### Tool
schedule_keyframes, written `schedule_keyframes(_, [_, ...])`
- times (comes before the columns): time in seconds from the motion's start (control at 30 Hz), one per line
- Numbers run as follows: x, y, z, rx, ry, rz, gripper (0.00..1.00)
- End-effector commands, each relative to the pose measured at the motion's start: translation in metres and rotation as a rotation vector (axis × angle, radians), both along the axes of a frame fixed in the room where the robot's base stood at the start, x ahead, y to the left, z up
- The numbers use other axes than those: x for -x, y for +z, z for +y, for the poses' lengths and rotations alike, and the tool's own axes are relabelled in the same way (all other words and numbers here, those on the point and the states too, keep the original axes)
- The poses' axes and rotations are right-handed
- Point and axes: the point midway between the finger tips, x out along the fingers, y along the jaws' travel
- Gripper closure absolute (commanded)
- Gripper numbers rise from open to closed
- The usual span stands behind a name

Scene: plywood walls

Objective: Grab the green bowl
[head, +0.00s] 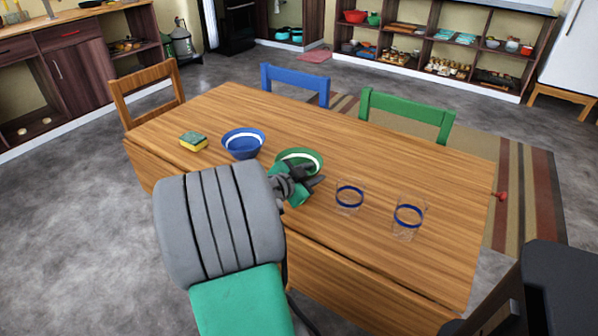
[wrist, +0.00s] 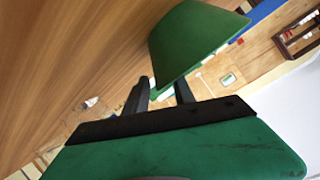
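The green bowl (head: 312,156) with a white band stands upright on the wooden table, just beyond my gripper (head: 306,179) in the head view. My gripper and wrist hide part of its near side. In the wrist view the green bowl (wrist: 190,42) fills the top middle, turned sideways in the picture. My gripper's two dark fingers (wrist: 161,91) are apart, with the near end of the bowl's rim showing between or just beyond their tips. I cannot tell whether they touch it.
A blue bowl (head: 243,144) stands just left of the green bowl, and a yellow-green sponge (head: 193,141) lies farther left. Two clear glasses with blue bands (head: 349,196) (head: 408,216) stand to the right. Chairs surround the table (head: 400,165). Its far middle is clear.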

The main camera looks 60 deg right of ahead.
Motion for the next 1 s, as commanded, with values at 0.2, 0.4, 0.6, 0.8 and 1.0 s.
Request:
schedule_keyframes(0.2, [0.0000, -0.0011, -0.0026, -0.001, 0.002, -0.001, 0.69])
schedule_keyframes(0.4, [-0.0001, -0.0011, -0.0023, -0.001, 0.002, 0.000, 0.84])
schedule_keyframes(0.6, [-0.0001, -0.0014, -0.0022, -0.001, 0.002, 0.000, 1.00])
schedule_keyframes(0.8, [0.0000, -0.0018, -0.0020, -0.003, 0.002, 0.001, 1.00])
schedule_keyframes(1.0, [0.0000, -0.0022, -0.0019, -0.003, 0.002, 0.001, 1.00])
